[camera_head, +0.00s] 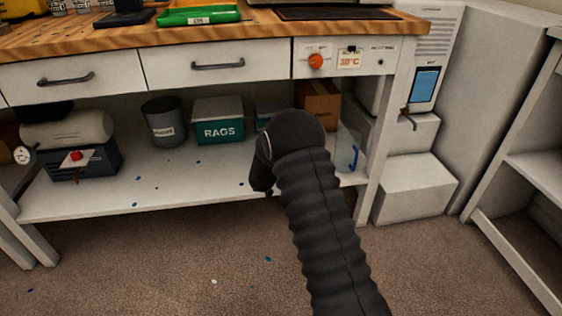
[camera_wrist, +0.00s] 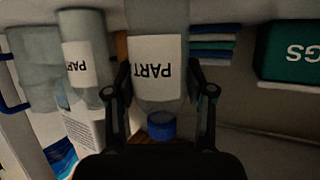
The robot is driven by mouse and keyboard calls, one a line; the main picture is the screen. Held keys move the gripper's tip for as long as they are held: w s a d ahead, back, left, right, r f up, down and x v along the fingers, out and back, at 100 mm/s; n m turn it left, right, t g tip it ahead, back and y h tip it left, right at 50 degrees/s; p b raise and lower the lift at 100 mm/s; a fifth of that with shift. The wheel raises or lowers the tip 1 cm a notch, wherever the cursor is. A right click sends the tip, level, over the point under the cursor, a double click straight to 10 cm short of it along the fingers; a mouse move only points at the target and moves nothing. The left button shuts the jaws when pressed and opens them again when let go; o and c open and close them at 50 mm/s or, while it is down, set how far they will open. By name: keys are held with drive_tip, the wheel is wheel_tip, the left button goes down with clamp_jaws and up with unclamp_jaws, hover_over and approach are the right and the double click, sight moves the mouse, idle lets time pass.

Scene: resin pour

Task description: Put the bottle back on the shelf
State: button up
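In the wrist view, which is upside down, a clear bottle (camera_wrist: 160,20) has a white label reading "PART" and a blue cap (camera_wrist: 161,126). It stands between the two fingers of my gripper (camera_wrist: 160,75), whose tips press close on both sides at the label; the gripper looks shut on it. The bottle's base is out of frame, so I cannot tell whether it touches the shelf. In the head view the lower shelf (camera_head: 160,192) under the bench shows, but my dark arm hides the bottle and most of the gripper.
A second "PART" bottle (camera_wrist: 82,55) stands beside the first, with a clear jug (camera_wrist: 35,55) beyond it. A teal RAGS box (camera_head: 219,130), a grey bin (camera_head: 166,121) and a brown box (camera_head: 318,104) stand on the shelf. Drawers (camera_head: 215,66) overhang it. The front of the shelf is mostly clear.

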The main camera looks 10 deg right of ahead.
drive_tip(key=o, duration=0.4)
drive_tip(key=shift+s+r, duration=0.1)
drive_tip(key=shift+r, duration=0.15)
drive_tip(key=p+v, duration=0.1)
drive_tip(key=v, duration=1)
drive_tip(key=s+a+r+n+g+y, duration=0.15)
drive_tip(key=s+r+y, duration=0.25)
drive_tip(key=s+r, duration=0.45)
drive_tip(key=s+a+r+n+y, duration=0.15)
drive_tip(key=s+r+y, duration=0.35)
drive_tip(key=r, duration=0.7)
drive_tip(key=s+d+g+h, duration=0.1)
drive_tip(key=s+d, duration=0.1)
drive_tip(key=s, duration=0.8)
drive_tip(key=s+d+r+n+g+h, duration=0.1)
drive_tip(key=s+d+g, duration=0.1)
drive_tip(key=s, duration=0.8)
drive_tip(key=s+d+n+g, duration=0.1)
drive_tip(key=s+d+g, duration=0.1)
drive_tip(key=s, duration=0.8)
drive_tip(key=shift+s+d+r+h, duration=0.1)
drive_tip(key=shift+d+h, duration=0.1)
drive_tip(key=shift+d, duration=0.15)
drive_tip(key=shift+d+r+h, duration=0.15)
drive_tip(key=shift+d+h, duration=0.05)
drive_tip(key=shift+d, duration=0.15)
